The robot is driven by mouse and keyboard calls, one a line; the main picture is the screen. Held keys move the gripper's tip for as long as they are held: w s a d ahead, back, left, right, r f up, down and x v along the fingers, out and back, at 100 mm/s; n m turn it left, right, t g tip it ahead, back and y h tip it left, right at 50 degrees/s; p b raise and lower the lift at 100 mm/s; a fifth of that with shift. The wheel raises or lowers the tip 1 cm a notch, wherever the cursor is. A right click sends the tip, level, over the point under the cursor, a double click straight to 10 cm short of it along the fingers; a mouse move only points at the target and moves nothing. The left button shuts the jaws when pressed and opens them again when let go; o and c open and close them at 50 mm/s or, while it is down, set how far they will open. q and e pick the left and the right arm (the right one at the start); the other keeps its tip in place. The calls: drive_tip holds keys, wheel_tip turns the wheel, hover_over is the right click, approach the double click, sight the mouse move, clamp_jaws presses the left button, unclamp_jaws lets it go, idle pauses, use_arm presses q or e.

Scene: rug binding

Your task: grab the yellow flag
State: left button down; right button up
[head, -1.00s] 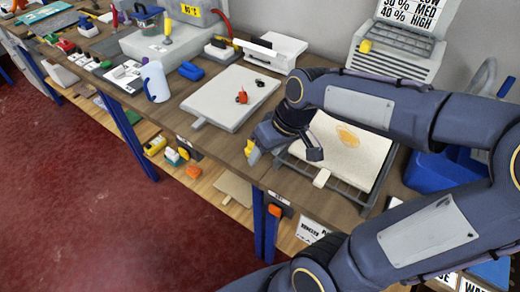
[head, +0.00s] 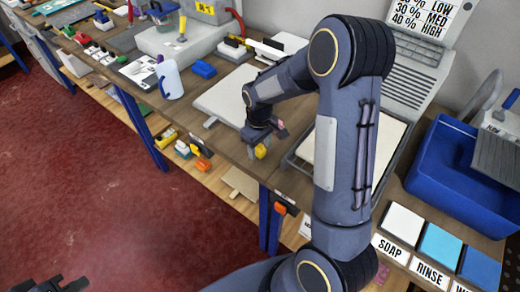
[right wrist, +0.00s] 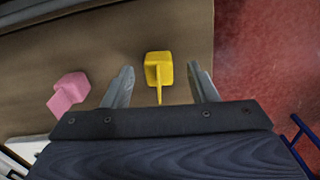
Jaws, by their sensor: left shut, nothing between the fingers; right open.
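The yellow flag (right wrist: 158,70), a small block with a thin upright part, sits on the brown bench top. In the right wrist view it lies between the two open fingers of my right gripper (right wrist: 160,82), with a gap on each side. In the head view the yellow flag (head: 261,152) shows just below my right gripper (head: 257,137), near the front edge of the bench. My left gripper (head: 62,284) is shut and empty at the bottom left, over the floor.
A pink flag (right wrist: 70,92) stands left of the yellow one in the right wrist view. A white board (head: 222,97) lies behind the gripper. A rack with a pale pad (head: 386,140) is partly hidden by my right arm. A blue tub (head: 455,165) stands at the right.

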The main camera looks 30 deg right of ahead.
drive_tip(key=shift+d+f, duration=0.1)
drive_tip(key=shift+f, duration=0.7)
drive_tip(key=c, duration=1.1)
drive_tip(key=shift+r, duration=0.1)
